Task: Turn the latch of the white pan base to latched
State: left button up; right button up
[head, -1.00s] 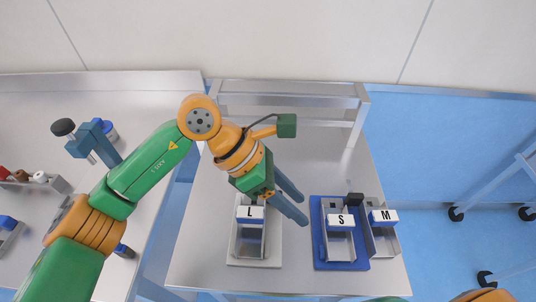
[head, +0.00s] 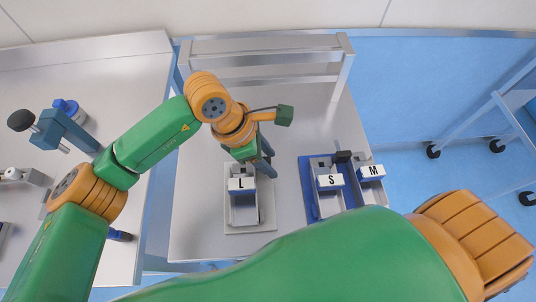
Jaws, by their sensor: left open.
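The white pan base (head: 262,222) lies on the steel table and carries a grey pan (head: 243,213) with a white label marked L. I cannot make out the base's latch; the gripper covers the rear right of the base. My right arm crosses the bottom of the picture, and its gripper is not in view.
A blue base (head: 308,187) holds a pan marked S, with a black block at its rear. A pan marked M (head: 371,187) stands to its right. A metal rail (head: 265,50) spans the table's back. A left-hand table (head: 75,95) bears a blue-grey device.

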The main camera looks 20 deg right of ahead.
pick_arm(q)
grip_shut()
jog(key=shift+f+n+b, duration=0.1)
jog(key=shift+n+b, duration=0.3)
jog(key=shift+b, duration=0.15)
jog(key=n+t+b, duration=0.1)
jog(key=n+b, duration=0.2)
jog(key=b, duration=0.1)
jog(key=n+t+b, duration=0.2)
jog(key=n+b, duration=0.2)
jog(key=b, duration=0.1)
jog(key=w+n+t+b, duration=0.1)
jog(key=n+b, duration=0.3)
jog(key=b, duration=0.1)
jog(key=shift+a+f+y, duration=0.15)
jog(key=shift+y, duration=0.25)
jog(key=shift+w+a+r+n+t+y+b, duration=0.15)
jog(key=shift+n+t+y+b, duration=0.25)
jog(key=shift+n+b, duration=0.6)
jog(key=shift+s+r+n+t+y+b, duration=0.1)
jog(key=shift+n+t+y+b, duration=0.4)
jog(key=shift+n, duration=0.8)
jog(key=shift+g, duration=0.3)
jog(key=shift+w+r, duration=0.1)
grip_release()
